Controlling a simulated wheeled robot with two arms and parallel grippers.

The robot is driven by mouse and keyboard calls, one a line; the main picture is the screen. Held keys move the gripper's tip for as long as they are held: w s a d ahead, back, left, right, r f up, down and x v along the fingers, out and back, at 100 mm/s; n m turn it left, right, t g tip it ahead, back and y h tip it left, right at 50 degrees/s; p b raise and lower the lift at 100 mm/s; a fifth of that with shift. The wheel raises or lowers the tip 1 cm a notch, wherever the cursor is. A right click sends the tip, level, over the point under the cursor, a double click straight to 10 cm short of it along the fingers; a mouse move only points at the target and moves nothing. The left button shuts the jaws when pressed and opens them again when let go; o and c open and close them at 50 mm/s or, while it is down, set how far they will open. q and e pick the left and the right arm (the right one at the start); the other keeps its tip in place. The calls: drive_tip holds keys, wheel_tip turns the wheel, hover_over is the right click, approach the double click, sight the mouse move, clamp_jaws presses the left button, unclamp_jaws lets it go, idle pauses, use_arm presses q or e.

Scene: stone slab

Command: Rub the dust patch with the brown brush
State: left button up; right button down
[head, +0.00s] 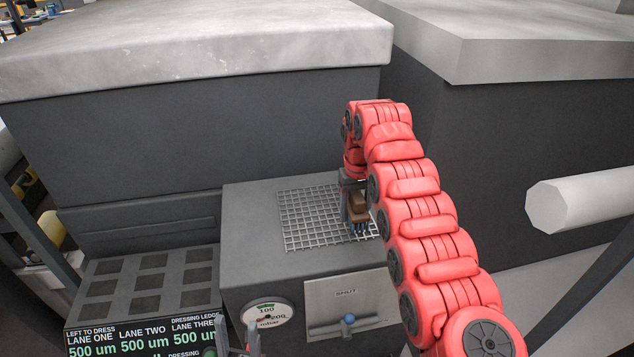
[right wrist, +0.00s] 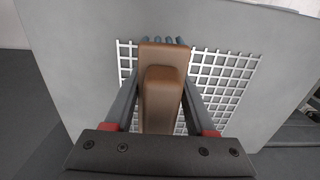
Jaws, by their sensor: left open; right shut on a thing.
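The brown brush (head: 358,204) is in my right gripper (head: 354,196), its bluish bristles pointing down at the right part of a metal grid. Whether the bristles touch the grid I cannot tell. In the right wrist view the brush (right wrist: 163,88) sits between the two fingers of my right gripper (right wrist: 163,100), bristle tips showing at its far end. My left gripper (head: 238,345) shows only as grey fingertips at the bottom edge of the head view, apart and empty. I cannot make out a distinct dust patch in either view.
The metal grid (head: 305,218) lies on a grey cabinet with a gauge (head: 267,314) and a SHUT panel (head: 348,300) with a blue-knobbed lever. A labelled ledge (head: 140,290) stands left. A pale stone slab (head: 190,45) lies behind; another block and a white bar (head: 590,200) stand right.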

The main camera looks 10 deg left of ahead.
sight(357, 194)
wheel_tip(357, 194, up, 3)
drive_tip(key=shift+s+f, duration=0.1)
drive_tip(key=shift+s, duration=0.05)
drive_tip(key=shift+r, duration=0.7)
